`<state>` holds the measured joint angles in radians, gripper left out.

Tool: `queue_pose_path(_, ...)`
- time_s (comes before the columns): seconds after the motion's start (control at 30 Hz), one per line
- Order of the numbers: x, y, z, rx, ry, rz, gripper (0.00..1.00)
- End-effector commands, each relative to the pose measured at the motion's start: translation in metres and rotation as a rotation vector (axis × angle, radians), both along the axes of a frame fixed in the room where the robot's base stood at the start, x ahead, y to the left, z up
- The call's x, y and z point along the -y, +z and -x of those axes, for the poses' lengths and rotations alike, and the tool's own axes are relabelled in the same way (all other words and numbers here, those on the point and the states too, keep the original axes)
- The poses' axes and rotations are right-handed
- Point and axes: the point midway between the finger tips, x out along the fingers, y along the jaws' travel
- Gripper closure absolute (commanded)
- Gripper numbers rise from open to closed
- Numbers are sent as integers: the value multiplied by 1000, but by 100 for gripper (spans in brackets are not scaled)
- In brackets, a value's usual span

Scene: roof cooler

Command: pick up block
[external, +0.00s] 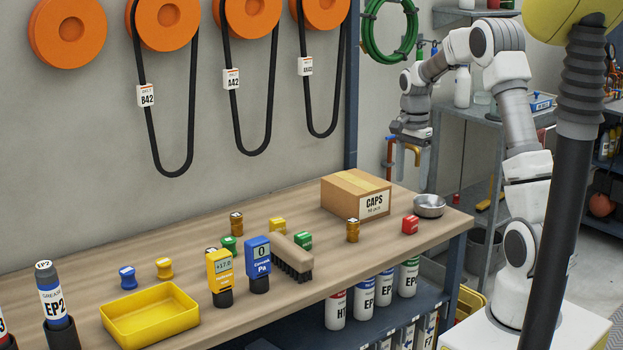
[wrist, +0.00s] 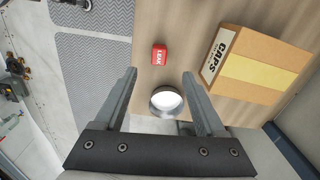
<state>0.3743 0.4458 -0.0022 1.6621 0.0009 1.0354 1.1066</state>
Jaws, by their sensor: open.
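A small red block (external: 410,224) stands on the wooden bench near its right end. In the wrist view the red block (wrist: 159,54) carries a white label and lies beyond my fingertips. My gripper (external: 404,160) hangs above the right end of the bench, well apart from the block. In the wrist view its two fingers (wrist: 159,75) are spread with nothing held; a metal bowl (wrist: 167,101) shows between them, below on the bench. A green block (external: 303,240), another green block (external: 229,243) and a yellow block (external: 278,226) stand farther left.
The CAPS carton (external: 350,193) stands behind the red block, near the bowl (external: 429,205). A brass fitting (external: 353,230), a brush (external: 292,260), two meters and a yellow tray (external: 150,316) lie leftward. The bench front near the red block is clear.

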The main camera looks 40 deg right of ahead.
Motion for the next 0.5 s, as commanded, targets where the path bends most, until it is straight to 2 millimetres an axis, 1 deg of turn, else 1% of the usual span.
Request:
queue_pose_path(0.03, 0, -14, 1, -3, -1, -2, 28)
queue_pose_path(0.1, 0, -30, 1, -4, -1, -2, 28)
queue_pose_path(0.23, 0, -54, 1, -2, 1, -2, 28)
queue_pose_path(0.33, 1, -66, 0, 0, 1, 0, 28)
queue_pose_path(0.5, 1, -76, 0, 1, 1, 0, 28)
